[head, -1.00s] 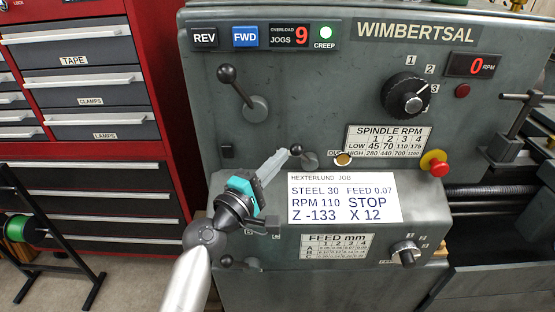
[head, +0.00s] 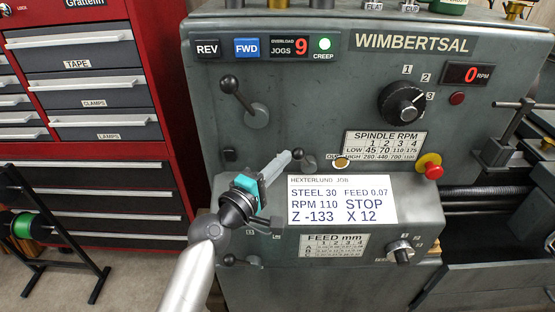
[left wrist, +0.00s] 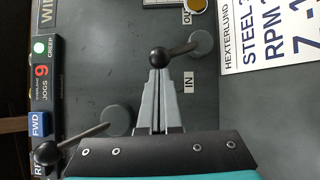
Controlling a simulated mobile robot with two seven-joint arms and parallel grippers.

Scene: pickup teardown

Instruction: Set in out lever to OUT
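The in/out lever (head: 297,154) has a black ball knob and a round grey hub on the lathe panel. In the left wrist view its knob (left wrist: 158,57) stands at the fingertips, its arm running to the hub at right. The IN label (left wrist: 188,82) and the partly cut OUT label (left wrist: 187,18) flank the hub. The knob leans slightly to the IN side. My left gripper (head: 287,158) has its fingers together, tips at the knob; contact is unclear. It also shows in the left wrist view (left wrist: 158,75). My right gripper is not in view.
A larger ball lever (head: 228,84) stands above left on the panel. A white job card (head: 342,199) is right of my gripper. A red emergency knob (head: 433,171) and spindle dial (head: 402,103) are further right. A red tool cabinet (head: 160,60) stands left.

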